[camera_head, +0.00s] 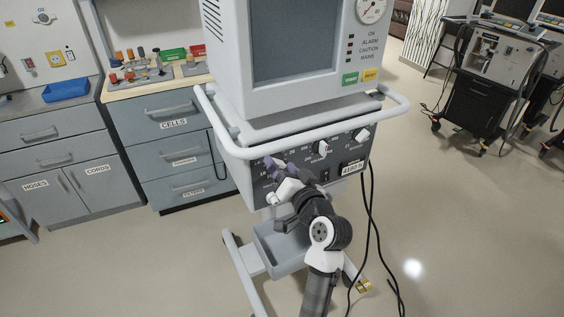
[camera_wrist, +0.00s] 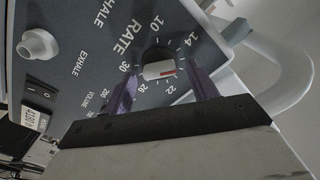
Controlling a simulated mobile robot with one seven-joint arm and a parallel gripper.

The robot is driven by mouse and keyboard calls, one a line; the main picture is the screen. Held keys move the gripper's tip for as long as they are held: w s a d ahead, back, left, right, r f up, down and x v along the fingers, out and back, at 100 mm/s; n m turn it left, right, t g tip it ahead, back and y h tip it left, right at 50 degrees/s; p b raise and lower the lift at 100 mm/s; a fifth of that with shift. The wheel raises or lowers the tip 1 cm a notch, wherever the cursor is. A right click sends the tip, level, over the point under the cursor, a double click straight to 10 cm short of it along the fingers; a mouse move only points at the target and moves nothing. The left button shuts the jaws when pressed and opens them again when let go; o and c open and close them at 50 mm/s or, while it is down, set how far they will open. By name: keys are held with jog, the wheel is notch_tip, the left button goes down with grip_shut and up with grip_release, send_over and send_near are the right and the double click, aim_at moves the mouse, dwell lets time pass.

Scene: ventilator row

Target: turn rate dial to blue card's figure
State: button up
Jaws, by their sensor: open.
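The rate dial (camera_wrist: 158,70) shows in the wrist view as a white knob on the dark panel, ringed by figures including 10, 14, 22, 26 and 30. In the head view my gripper (camera_head: 275,166) is at the left of the ventilator's front panel (camera_head: 343,152) and hides the dial. I see no blue card.
Other white knobs (camera_head: 322,147) are on the panel to the right. A pale rail (camera_head: 234,152) runs around the ventilator above it. A tray (camera_head: 278,250) is below my gripper. Black cables (camera_head: 372,225) hang at the right. Drawer cabinets (camera_head: 175,150) stand at the left.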

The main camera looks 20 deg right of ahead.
jog(key=shift+w, duration=0.35)
jog(key=c, duration=1)
jog(key=shift+f+b, duration=0.1)
jog(key=shift+b, duration=0.35)
